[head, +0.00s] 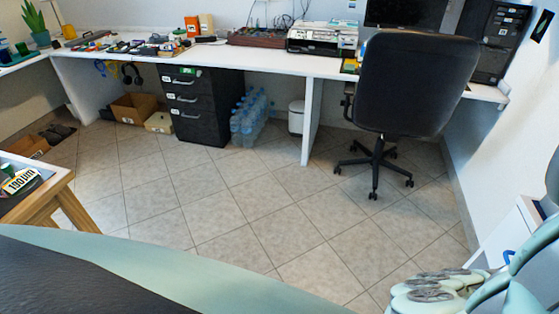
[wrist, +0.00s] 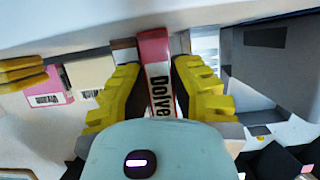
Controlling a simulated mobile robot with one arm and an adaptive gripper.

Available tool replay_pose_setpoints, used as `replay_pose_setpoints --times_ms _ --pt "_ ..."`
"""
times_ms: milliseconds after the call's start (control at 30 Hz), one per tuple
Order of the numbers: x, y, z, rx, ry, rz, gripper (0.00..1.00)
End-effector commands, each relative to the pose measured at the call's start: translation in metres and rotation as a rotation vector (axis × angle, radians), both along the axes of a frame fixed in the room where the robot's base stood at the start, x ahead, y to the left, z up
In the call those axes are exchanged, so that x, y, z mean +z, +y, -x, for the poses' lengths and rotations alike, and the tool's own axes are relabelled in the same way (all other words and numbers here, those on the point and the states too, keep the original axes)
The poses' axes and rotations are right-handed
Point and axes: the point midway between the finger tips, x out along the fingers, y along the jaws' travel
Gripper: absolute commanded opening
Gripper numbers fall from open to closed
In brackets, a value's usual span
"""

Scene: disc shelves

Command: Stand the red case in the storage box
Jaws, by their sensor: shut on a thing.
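My gripper (wrist: 158,72) shows in the wrist view with its two yellow fingers on either side of the red case (wrist: 157,50), shut on it. The case is a narrow pinkish-red spine with a white lettered part facing the camera, held roughly upright with a slight tilt. Its lower end is hidden behind the pale front of my wrist. I cannot tell whether it touches anything beyond the fingers. I cannot make out the storage box with certainty in either view.
In the wrist view, a pale yellow labelled case (wrist: 92,74) stands left of the fingers, and a grey block-like form (wrist: 268,62) is at right. In the head view, a white desk (head: 270,64), an office chair (head: 412,85) and a wooden table (head: 48,203) surround clear tiled floor.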

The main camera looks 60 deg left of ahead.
Motion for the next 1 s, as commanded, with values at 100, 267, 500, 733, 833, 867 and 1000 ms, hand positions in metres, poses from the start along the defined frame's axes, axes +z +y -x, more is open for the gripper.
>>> replay_pose_setpoints --times_ms 100,267,500,733,833,867,1000 --pt "0.002 -0.001 0.0 -0.001 -0.002 0.002 0.0" --pt "-0.001 0.0 -0.001 0.001 -0.004 0.002 0.0" --pt "-0.001 0.001 -0.001 0.003 -0.002 0.001 0.41" --pt "-0.001 0.001 -0.001 0.004 -0.002 0.001 0.44" --pt "0.001 0.001 -0.001 0.003 -0.001 0.001 0.44" --pt "0.003 0.001 -0.001 0.003 -0.001 0.001 0.44" --pt "0.005 0.01 0.004 0.006 -0.003 0.0 0.44"
